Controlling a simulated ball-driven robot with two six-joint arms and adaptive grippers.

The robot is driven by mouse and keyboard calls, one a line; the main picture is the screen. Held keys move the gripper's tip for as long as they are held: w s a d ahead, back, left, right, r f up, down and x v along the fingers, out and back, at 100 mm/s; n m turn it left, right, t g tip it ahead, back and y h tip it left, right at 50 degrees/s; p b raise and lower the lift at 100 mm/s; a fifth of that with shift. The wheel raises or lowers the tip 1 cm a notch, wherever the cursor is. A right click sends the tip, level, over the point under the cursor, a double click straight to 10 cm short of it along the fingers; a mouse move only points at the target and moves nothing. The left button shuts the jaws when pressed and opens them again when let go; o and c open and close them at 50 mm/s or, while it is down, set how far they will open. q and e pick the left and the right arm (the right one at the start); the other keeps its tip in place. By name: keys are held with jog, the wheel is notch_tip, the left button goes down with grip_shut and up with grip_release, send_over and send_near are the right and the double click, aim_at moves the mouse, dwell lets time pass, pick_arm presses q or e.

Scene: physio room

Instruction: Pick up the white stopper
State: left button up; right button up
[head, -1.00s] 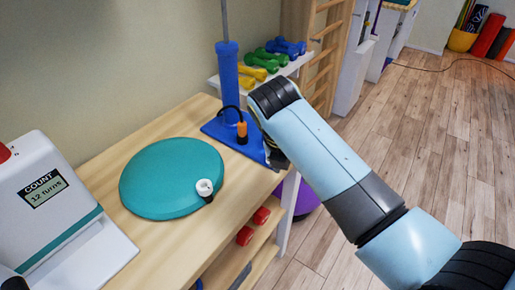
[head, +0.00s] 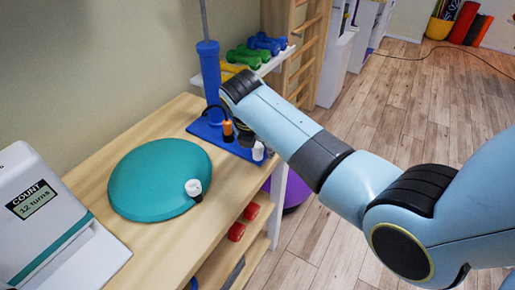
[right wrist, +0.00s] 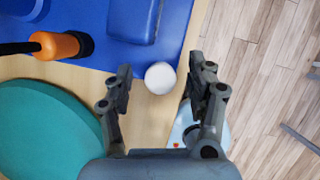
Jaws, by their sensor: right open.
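A small white stopper (head: 258,151) stands at the front edge of the blue base plate, near the bench's right end. It shows as a round white top (right wrist: 160,77) in the right wrist view. My right gripper (head: 248,139) is over this spot, its fingers partly hidden behind its own wrist in the head view. In the right wrist view the gripper (right wrist: 160,80) is open, with the white top between its fingertips and a gap on both sides. I cannot tell its height above the stopper. My left gripper is not in view.
A second white piece with a dark end (head: 194,187) sits at the rim of the teal disc (head: 155,180). A blue pump (head: 208,75) and an orange-tipped hose (head: 228,131) are close by the gripper. A counter device (head: 45,215) is at left.

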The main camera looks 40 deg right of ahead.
jog(key=shift+d+f, duration=0.15)
jog(key=shift+f, duration=0.15)
jog(key=c, duration=1.1)
jog(key=shift+o, duration=0.2)
jog(key=shift+r, duration=0.1)
